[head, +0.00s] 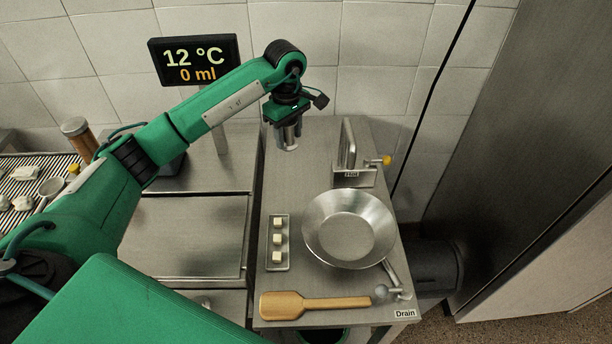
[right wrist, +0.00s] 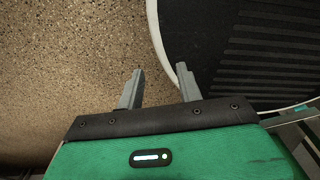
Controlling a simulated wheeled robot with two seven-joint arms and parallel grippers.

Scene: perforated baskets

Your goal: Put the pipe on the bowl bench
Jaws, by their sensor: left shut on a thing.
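My left gripper (head: 285,132) is over the back left part of the bowl bench (head: 310,180), pointing down. It is shut on a short metal piece, which I take for the pipe (head: 291,143); it is small and partly hidden by the fingers. I cannot tell whether its lower end touches the bench. A wide metal bowl (head: 348,230) stands on the bench at the right. My right gripper (right wrist: 157,88) is open and empty in the right wrist view, over speckled floor and a dark rounded base.
A grey spout (head: 347,142) with a plate and yellow knob (head: 387,160) stands behind the bowl. A tray (head: 278,242) of pale cubes is left of it. A wooden paddle (head: 315,303) lies along the front edge. A display (head: 194,61) reads 12 °C, 0 ml.

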